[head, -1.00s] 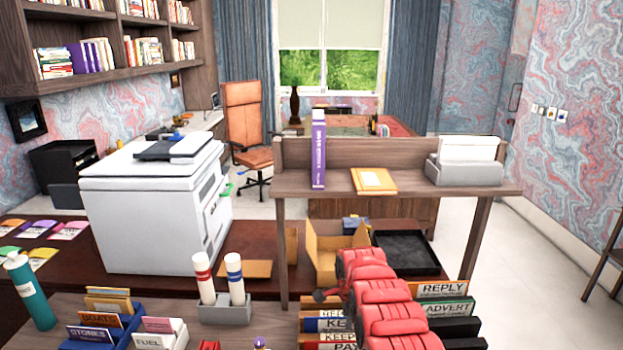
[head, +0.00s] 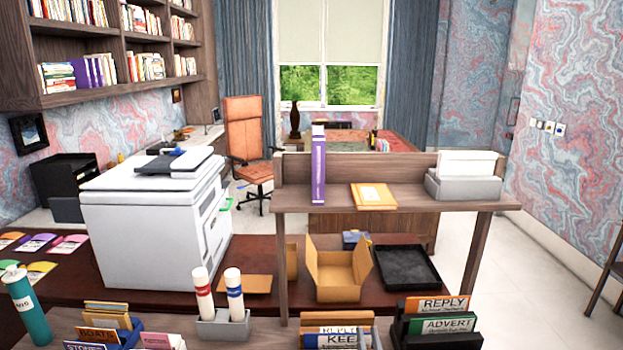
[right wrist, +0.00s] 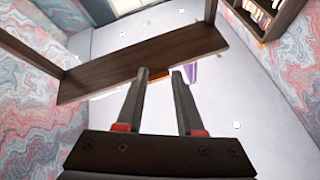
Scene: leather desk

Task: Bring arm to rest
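My right gripper (right wrist: 161,74) shows in the right wrist view. Its two dark fingers stand apart with nothing between them, so it is open and empty. A wooden board, probably the raised shelf (right wrist: 120,75), crosses that view beyond the fingers, with the pale ceiling behind it. Neither gripper nor either arm shows in the head view. My left gripper is not in view.
The raised shelf (head: 320,205) carries a purple book (head: 318,170), an orange notebook (head: 373,196) and a grey paper holder (head: 463,187). Below are an open cardboard box (head: 338,275), a black tray (head: 406,268) and file holders (head: 440,325). A white printer (head: 150,220) stands left.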

